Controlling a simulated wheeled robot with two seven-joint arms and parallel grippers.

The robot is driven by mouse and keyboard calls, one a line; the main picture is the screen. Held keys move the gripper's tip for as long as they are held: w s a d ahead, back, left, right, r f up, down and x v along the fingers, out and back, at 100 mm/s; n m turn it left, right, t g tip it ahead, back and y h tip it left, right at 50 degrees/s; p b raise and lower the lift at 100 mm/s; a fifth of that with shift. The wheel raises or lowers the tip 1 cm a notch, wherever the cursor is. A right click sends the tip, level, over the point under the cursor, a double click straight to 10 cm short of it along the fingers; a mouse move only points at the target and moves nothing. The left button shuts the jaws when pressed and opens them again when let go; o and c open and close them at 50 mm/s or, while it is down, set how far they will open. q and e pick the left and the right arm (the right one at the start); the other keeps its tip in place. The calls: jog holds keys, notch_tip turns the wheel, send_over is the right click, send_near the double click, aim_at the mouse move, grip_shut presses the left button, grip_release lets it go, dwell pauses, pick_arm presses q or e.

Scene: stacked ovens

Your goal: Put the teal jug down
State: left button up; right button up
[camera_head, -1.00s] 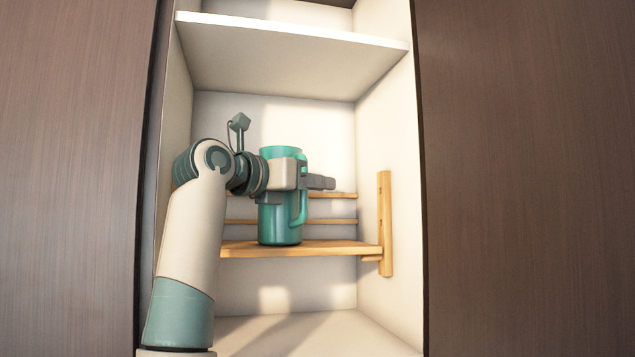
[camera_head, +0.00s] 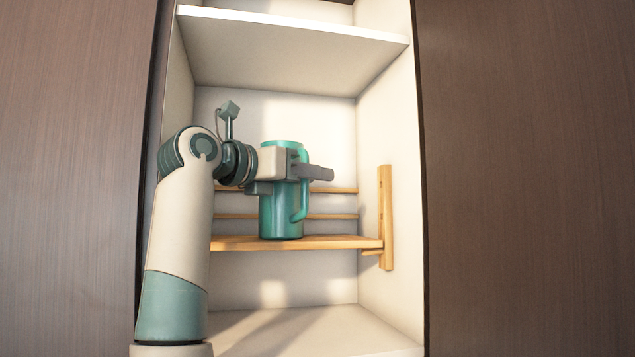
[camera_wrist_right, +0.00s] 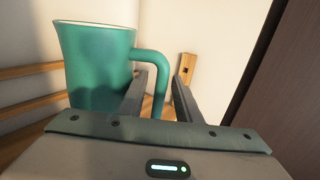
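The teal jug (camera_head: 280,215) stands upright on the wooden rack shelf (camera_head: 340,242) inside the white compartment, its handle facing right. Its base appears to rest on the shelf. My right gripper (camera_head: 318,173) is in front of the jug's upper part and hides some of it. In the right wrist view the jug (camera_wrist_right: 95,70) is on the left. The open fingers of the gripper (camera_wrist_right: 161,85) stand on either side of the handle, with visible gaps. My left gripper is not in view.
A white board (camera_head: 290,48) spans the compartment above the jug. A wooden upright (camera_head: 386,215) stands at the right wall, and thin wooden rails (camera_head: 335,216) run behind the jug. Brown panels (camera_head: 525,180) flank the opening. The shelf right of the jug is clear.

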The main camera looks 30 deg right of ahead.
jog(key=b+v, duration=0.3)
jog(key=v, duration=0.6)
jog(key=shift+a, duration=0.35)
jog(key=shift+s+r, duration=0.1)
